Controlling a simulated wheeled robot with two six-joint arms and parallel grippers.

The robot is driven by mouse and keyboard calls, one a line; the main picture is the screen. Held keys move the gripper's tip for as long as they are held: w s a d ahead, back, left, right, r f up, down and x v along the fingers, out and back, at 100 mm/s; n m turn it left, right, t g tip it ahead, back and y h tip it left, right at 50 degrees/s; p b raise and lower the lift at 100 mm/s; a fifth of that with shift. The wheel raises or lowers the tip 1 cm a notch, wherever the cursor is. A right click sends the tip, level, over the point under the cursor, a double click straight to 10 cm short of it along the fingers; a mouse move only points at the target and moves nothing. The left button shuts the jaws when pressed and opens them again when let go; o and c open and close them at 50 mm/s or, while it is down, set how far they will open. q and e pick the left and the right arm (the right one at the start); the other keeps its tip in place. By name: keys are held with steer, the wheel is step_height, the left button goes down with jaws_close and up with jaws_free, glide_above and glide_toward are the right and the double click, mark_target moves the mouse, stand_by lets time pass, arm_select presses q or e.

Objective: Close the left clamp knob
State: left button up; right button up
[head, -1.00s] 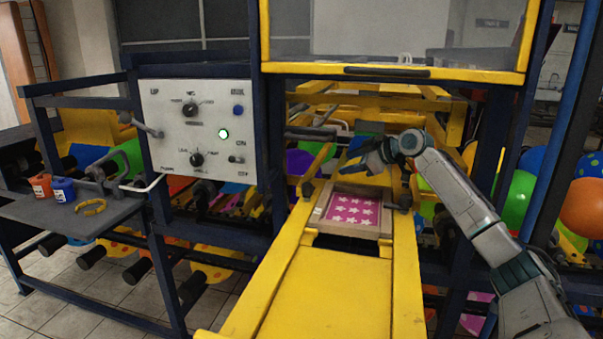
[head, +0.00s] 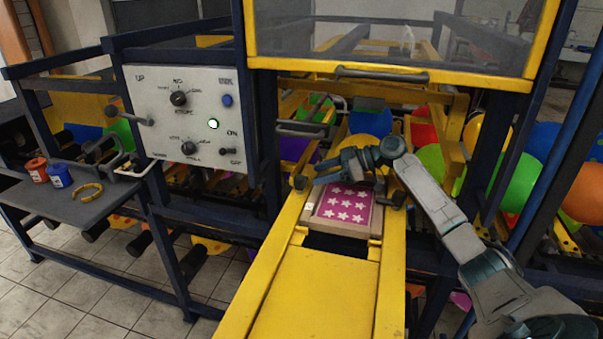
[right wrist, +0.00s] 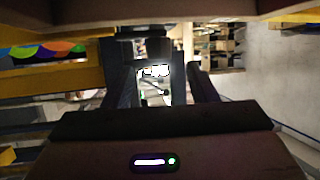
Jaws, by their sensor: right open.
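The left clamp knob (head: 299,182) is a small dark knob on the left yellow rail, beside the wooden print frame. The frame (head: 374,226) holds a pink sheet with white stars (head: 344,204). A matching right clamp knob (head: 397,199) is on the opposite rail. My right gripper (head: 320,174) reaches in from the right over the far part of the frame, its fingers pointing left at the left knob, a short gap away. It is open; its two fingers also show in the right wrist view (right wrist: 160,85). I cannot make out the knob clearly there. My left gripper is not in view.
A yellow-framed clear guard (head: 390,78) hangs above the rails. A control panel (head: 190,120) with a green light stands at left. Balloons lie behind.

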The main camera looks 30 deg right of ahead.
mark_target(301, 177)
steer(key=p+x, duration=0.2)
steer(key=x, duration=0.3)
steer(key=shift+w+a+p, duration=0.1)
steer(key=shift+w+p, duration=0.05)
steer(key=shift+p, duration=0.15)
steer(key=shift+w+a+f, duration=0.35)
steer(key=shift+a+f, duration=0.05)
steer(key=shift+a, duration=0.05)
steer(key=c, duration=1)
steer(key=shift+o, duration=0.2)
